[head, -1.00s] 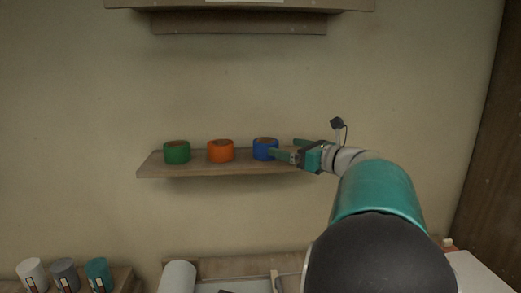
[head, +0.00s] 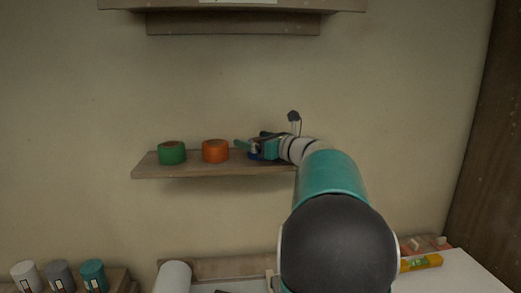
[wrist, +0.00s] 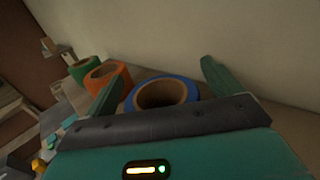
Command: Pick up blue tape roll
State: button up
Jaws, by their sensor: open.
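The blue tape roll (wrist: 194,93) lies flat on the wall shelf (head: 200,171), at the right of the row. In the wrist view it is between the two teal fingers of my gripper (wrist: 163,82), nearer the left finger, and the gripper body hides its near side. In the head view my gripper (head: 245,148) covers most of the blue roll (head: 255,156). The fingers are apart. I cannot tell whether either finger touches the roll.
An orange tape roll (head: 215,151) stands just left of my gripper, with a green roll (head: 172,153) further left. Another shelf (head: 235,24) is above. Below are several cups (head: 60,275), a white cylinder (head: 174,277) and a yellow level (head: 421,262).

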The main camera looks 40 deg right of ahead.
jog(key=c, duration=1.1)
jog(key=shift+o, duration=0.2)
